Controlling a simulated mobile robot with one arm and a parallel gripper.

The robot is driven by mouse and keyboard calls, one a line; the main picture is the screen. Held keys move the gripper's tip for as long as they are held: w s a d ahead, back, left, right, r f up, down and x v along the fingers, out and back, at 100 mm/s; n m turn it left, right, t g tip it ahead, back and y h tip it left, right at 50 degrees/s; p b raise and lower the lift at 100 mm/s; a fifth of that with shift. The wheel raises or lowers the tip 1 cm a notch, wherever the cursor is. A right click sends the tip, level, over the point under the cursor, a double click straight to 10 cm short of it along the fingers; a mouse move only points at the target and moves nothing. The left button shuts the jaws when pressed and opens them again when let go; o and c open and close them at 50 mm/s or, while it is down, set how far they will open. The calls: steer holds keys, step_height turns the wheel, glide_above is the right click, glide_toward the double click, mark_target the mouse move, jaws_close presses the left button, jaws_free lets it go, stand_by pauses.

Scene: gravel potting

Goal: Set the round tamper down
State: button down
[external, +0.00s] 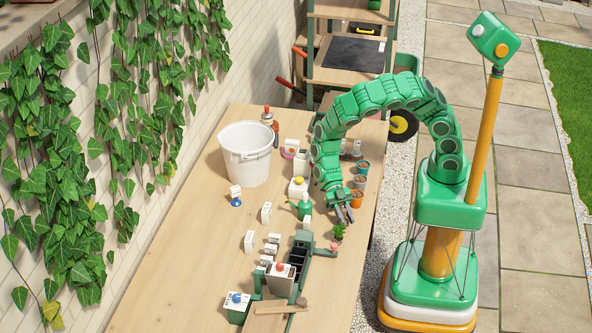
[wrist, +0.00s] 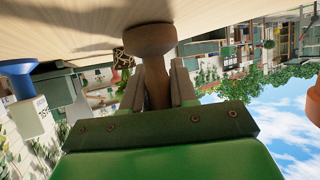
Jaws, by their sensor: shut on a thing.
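The round tamper (wrist: 148,38) is a brown wooden piece with a wide round head and a narrower handle. In the wrist view my gripper (wrist: 157,92) is shut on its handle, one finger on each side. The head points to the top of the picture, at the pale wooden table top (wrist: 60,22); I cannot tell whether it touches. In the external view my gripper (external: 345,214) is low over the right part of the table (external: 190,280), by the small pots. The tamper cannot be made out there.
Small pots, one of them orange (external: 357,198), stand just behind my gripper. A small green plant (external: 338,231) is in front of it. A green rack (external: 322,252) and white labelled blocks lie to the left. A white bucket (external: 246,152) stands farther back. The table's left front is clear.

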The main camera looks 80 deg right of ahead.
steer(key=shift+f, duration=0.15)
steer(key=c, duration=0.9)
jaws_free()
steer(key=shift+w+d+r, duration=0.1)
steer(key=shift+r, duration=0.1)
steer(key=shift+v, duration=3.6)
